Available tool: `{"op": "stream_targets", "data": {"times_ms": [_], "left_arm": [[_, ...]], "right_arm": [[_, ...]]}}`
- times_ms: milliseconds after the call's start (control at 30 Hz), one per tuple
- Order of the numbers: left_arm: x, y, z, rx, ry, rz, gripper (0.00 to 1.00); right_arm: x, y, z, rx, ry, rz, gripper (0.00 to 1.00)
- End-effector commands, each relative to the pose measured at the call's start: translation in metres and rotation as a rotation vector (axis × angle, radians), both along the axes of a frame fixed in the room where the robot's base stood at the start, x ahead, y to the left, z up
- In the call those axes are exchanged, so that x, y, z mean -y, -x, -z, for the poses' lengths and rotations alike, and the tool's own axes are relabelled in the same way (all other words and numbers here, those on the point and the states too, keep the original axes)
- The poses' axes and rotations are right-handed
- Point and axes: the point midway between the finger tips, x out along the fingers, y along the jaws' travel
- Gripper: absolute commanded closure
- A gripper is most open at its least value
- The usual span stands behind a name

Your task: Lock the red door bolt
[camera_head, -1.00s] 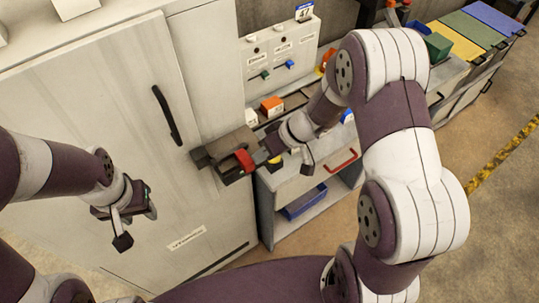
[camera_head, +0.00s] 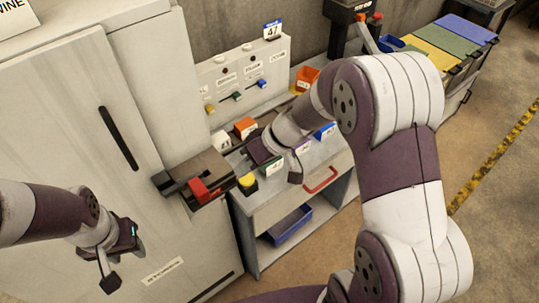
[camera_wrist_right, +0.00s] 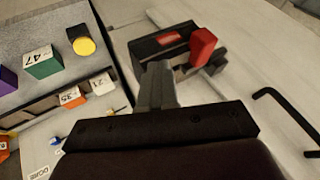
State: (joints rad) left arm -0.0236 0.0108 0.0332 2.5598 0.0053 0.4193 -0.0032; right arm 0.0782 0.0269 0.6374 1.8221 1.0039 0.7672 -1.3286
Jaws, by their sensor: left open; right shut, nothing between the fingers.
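The door bolt is a dark block (camera_head: 182,168) with a red handle (camera_head: 205,190), at the right edge of the tall pale cabinet door. It shows ahead in the right wrist view as a dark housing (camera_wrist_right: 150,48) with the red handle (camera_wrist_right: 203,45) upright. My right gripper (camera_head: 259,153) is shut and empty, just right of the bolt. In the right wrist view its closed fingers (camera_wrist_right: 157,82) point at the housing and overlap it in the picture; I cannot tell whether they touch. My left gripper (camera_head: 132,236) is open and empty, in front of the door's lower part.
A black door handle (camera_head: 118,138) is left of the bolt. Right of it, a counter (camera_head: 262,205) holds a yellow-topped button (camera_head: 247,182), small numbered blocks and an orange box (camera_head: 245,127). A switch panel (camera_head: 240,75) stands behind.

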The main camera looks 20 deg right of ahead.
Motion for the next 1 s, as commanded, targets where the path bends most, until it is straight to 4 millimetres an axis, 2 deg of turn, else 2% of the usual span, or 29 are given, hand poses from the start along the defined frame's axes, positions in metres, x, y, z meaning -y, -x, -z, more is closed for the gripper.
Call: {"op": "stream_targets", "data": {"times_ms": [33,233,400,1000], "left_arm": [[0.0,0.0,0.006,0.0,0.0,0.0,0.56],[0.0,0.0,0.013,0.0,0.0,-0.001,0.56],[0.0,0.0,0.014,0.0,0.0,-0.001,0.56],[0.0,0.0,0.014,0.0,0.0,0.0,0.56]], "right_arm": [[0.007,0.001,-0.007,0.006,0.0,0.002,1.0],[0.029,0.009,-0.038,0.002,0.001,0.002,1.0],[0.038,0.013,-0.051,0.0,0.0,0.0,1.0],[0.04,0.013,-0.053,-0.02,-0.004,0.031,1.0]]}}
